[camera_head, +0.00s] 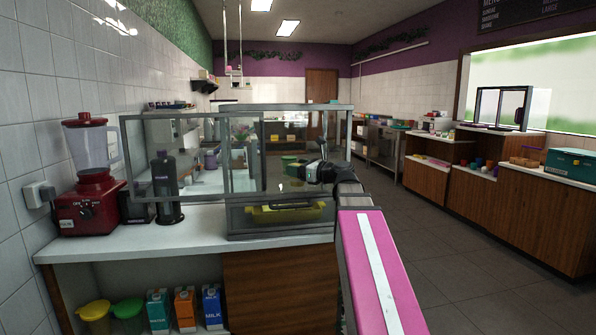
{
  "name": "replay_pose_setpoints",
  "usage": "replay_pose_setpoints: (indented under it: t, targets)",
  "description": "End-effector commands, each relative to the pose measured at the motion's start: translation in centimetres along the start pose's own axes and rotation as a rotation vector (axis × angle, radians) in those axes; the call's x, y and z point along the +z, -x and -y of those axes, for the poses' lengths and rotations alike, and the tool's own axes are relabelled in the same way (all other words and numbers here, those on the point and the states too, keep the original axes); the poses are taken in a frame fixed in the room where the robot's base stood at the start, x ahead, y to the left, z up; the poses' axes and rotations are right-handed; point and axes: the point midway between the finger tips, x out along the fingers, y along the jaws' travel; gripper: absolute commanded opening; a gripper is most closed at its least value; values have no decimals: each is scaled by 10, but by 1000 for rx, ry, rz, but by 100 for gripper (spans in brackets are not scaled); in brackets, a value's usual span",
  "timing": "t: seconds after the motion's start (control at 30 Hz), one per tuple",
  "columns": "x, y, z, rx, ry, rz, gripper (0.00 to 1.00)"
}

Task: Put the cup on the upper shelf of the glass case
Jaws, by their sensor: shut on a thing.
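The glass case (333,105) stands on the white counter, with a grey frame and clear walls. A framed glass panel (140,155) reaches out from its left side. A yellow tray (262,216) lies on the case's floor. My gripper (298,183) is at the case's middle height, coming from the right, seen partly through glass. It is shut on a small pale thing, likely the cup, which is too small and too covered to make out well. A green container (290,161) shows just above and behind the gripper; I cannot tell whether it is inside the case.
A red blender (88,205) and a dark bottle (165,185) stand on the counter (200,240) left of the case. Cartons (185,308) and lidded tubs sit on the shelf below. The floor (440,235) to the right is clear, up to a wooden counter (540,215).

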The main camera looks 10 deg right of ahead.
Motion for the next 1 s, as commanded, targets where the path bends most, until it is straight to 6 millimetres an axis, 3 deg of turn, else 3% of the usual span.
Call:
replay_pose_setpoints:
  t: [0.43, 0.47, 0.5, 0.53, 0.9, 1.0]
  targets:
    - [-9, 0, -1, 0, -1, 1, 41]
    - [-9, 0, -1, 0, -1, 1, 74]
    - [-9, 0, -1, 0, 0, 1, 87]
    - [-9, 0, -1, 0, 0, 1, 93]
    - [-6, 0, 0, -1, 0, 1, 93]
    - [-6, 13, -1, -3, -1, 1, 93]
